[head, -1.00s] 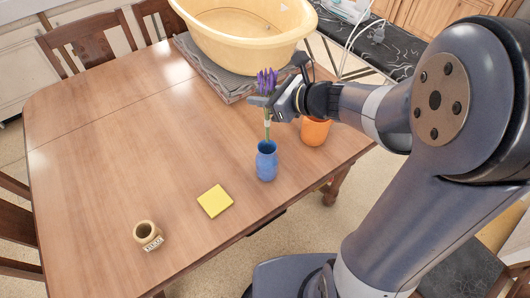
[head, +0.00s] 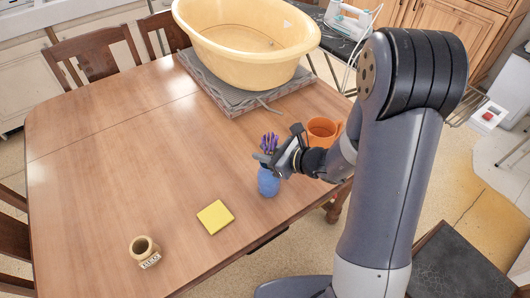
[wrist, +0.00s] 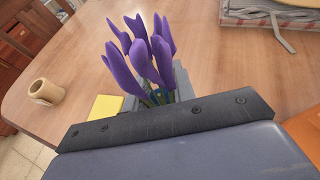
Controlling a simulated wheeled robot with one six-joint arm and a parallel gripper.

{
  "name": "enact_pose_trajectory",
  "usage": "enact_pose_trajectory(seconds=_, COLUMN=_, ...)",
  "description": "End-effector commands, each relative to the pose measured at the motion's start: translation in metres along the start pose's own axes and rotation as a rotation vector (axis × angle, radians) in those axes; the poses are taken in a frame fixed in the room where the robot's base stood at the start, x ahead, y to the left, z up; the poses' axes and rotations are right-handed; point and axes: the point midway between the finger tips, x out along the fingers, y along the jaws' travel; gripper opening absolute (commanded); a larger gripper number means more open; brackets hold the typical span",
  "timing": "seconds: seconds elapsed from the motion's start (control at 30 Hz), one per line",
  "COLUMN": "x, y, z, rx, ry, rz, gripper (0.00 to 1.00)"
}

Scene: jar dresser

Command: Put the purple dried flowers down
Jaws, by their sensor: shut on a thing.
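The purple dried flowers (head: 269,141) stand upright at my gripper (head: 266,160), just above the blue vase (head: 268,184) near the table's front right edge. My gripper is shut on their stems, close over the vase mouth. The lower stems are out of sight, and the gripper covers the vase rim. In the wrist view the purple flower heads (wrist: 142,48) rise above the gripper's dark edge, with green stems between the grey fingers. The vase is not clearly visible there.
An orange pot (head: 322,131) stands close behind my gripper. A yellow square (head: 215,216) and a small tan labelled jar (head: 143,249) lie to the left. A large yellow tub (head: 248,50) sits on a grey folded cloth (head: 218,92) at the back. The table's left half is clear.

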Motion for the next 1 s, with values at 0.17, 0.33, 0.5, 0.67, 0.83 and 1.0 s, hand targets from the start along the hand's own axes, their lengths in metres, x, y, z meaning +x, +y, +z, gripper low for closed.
enact_pose_trajectory(seconds=0.17, x=0.0006, y=0.0001, z=-0.0011, rx=-0.001, ry=-0.001, rz=0.000, gripper=0.03)
enact_pose_trajectory(seconds=0.33, x=0.0012, y=0.0002, z=-0.0028, rx=-0.001, ry=-0.001, rz=0.000, gripper=0.03)
enact_pose_trajectory(seconds=0.5, x=0.0017, y=0.0003, z=-0.0041, rx=-0.001, ry=0.000, rz=0.000, gripper=0.29)
enact_pose_trajectory(seconds=0.67, x=0.0017, y=0.0003, z=-0.0040, rx=0.000, ry=0.000, rz=0.000, gripper=0.43)
enact_pose_trajectory(seconds=0.83, x=0.0017, y=0.0003, z=-0.0040, rx=0.000, ry=0.000, rz=0.000, gripper=0.47)
enact_pose_trajectory(seconds=1.0, x=0.0010, y=0.0002, z=-0.0022, rx=0.000, ry=0.000, rz=0.000, gripper=0.47)
